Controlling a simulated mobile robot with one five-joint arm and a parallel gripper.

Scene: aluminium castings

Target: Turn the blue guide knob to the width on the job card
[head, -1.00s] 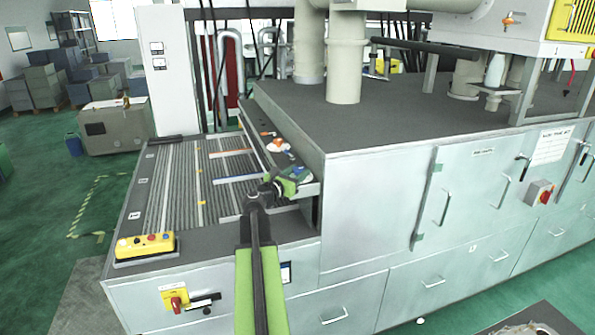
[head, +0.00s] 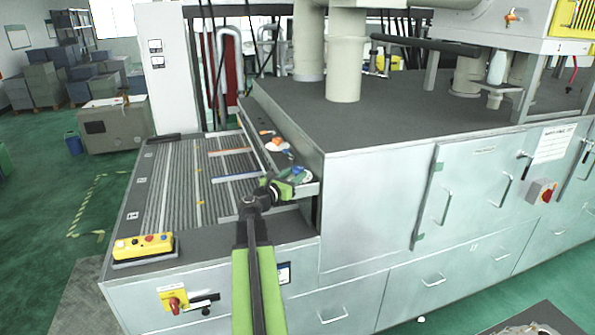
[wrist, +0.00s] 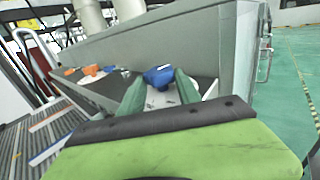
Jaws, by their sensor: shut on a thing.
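The blue guide knob (wrist: 158,76) stands on a pale plate on the shelf at the machine's side. In the wrist view it sits between the tips of my two green fingers. My gripper (wrist: 160,84) is shut on the knob. In the head view my gripper (head: 287,185) reaches the near end of the shelf, and the blue knob (head: 299,172) shows only small and partly covered. A white sheet (head: 554,145) hangs on the cabinet at the right; its writing is too small to read. I cannot tell whether it is the job card.
An orange knob (head: 278,144) stands farther back on the shelf. The ribbed conveyor bed (head: 185,185) lies left of it. A yellow button box (head: 143,247) sits at the bed's front corner. The grey cabinet wall (wrist: 228,45) rises close right of my fingers.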

